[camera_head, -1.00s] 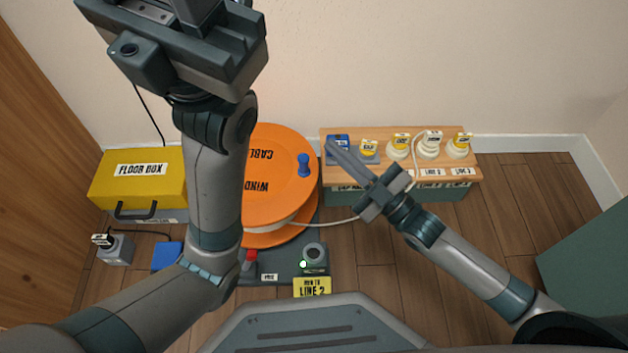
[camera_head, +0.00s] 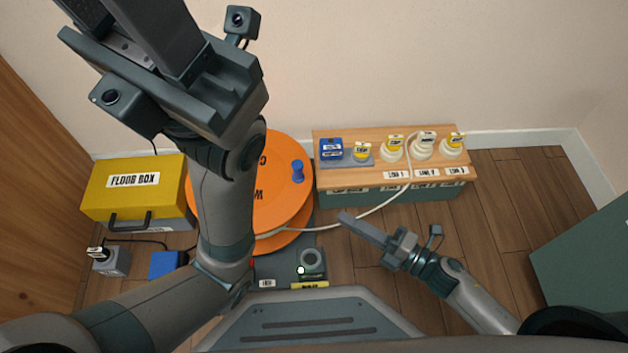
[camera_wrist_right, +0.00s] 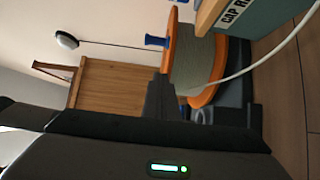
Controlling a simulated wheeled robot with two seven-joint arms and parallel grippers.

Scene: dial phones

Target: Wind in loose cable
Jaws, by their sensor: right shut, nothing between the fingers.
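The orange cable reel (camera_head: 276,207) stands on a dark base, partly hidden behind my left arm. A blue crank knob (camera_head: 297,171) stands up on its rim. The white cable (camera_head: 378,207) leaves the reel, runs across the floor in a slack curve, and rises over the wooden shelf to a plug. My right gripper (camera_head: 346,217) is shut and empty, close to the cable in the picture; contact cannot be told. The right wrist view shows the reel's side (camera_wrist_right: 195,65), the knob (camera_wrist_right: 157,41) and the cable (camera_wrist_right: 270,55). My left gripper (camera_head: 125,30) is open, high at upper left, well away from the reel.
The wooden shelf (camera_head: 350,180) holds a blue block (camera_head: 331,148) and several white, yellow-tagged plugs. A yellow floor box (camera_head: 135,190) stands left. A round grey socket (camera_head: 312,258) with a green light is in front of the reel. Floor at right (camera_head: 500,210) is clear.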

